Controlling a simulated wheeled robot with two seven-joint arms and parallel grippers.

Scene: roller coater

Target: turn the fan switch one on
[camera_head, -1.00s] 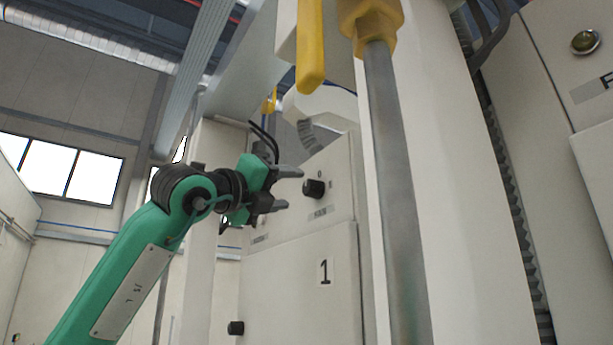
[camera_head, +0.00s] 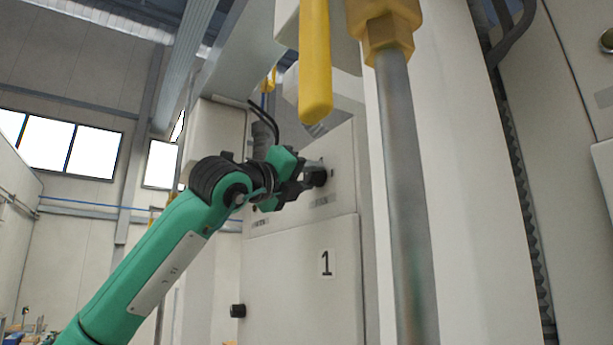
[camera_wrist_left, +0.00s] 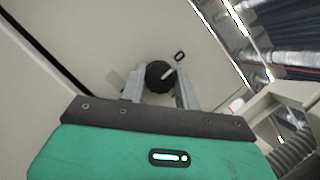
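The fan switch is a round black knob (camera_head: 318,177) on the upper part of the white cabinet (camera_head: 296,262) marked 1. It also shows in the left wrist view (camera_wrist_left: 157,76), with a light pointer line slanting to the upper right toward a "0" mark on the panel. My left gripper (camera_head: 314,174) is at the knob. In the left wrist view its two grey fingers (camera_wrist_left: 160,92) stand apart, one on each side of the knob. I cannot tell whether they touch it. My right gripper is not in view.
A yellow handle (camera_head: 315,70) hangs in front of the cabinet, to the right of my left gripper. A grey vertical pipe (camera_head: 404,200) with a yellow fitting (camera_head: 384,25) stands further right. Another black knob (camera_head: 237,311) sits lower on the cabinet's left side.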

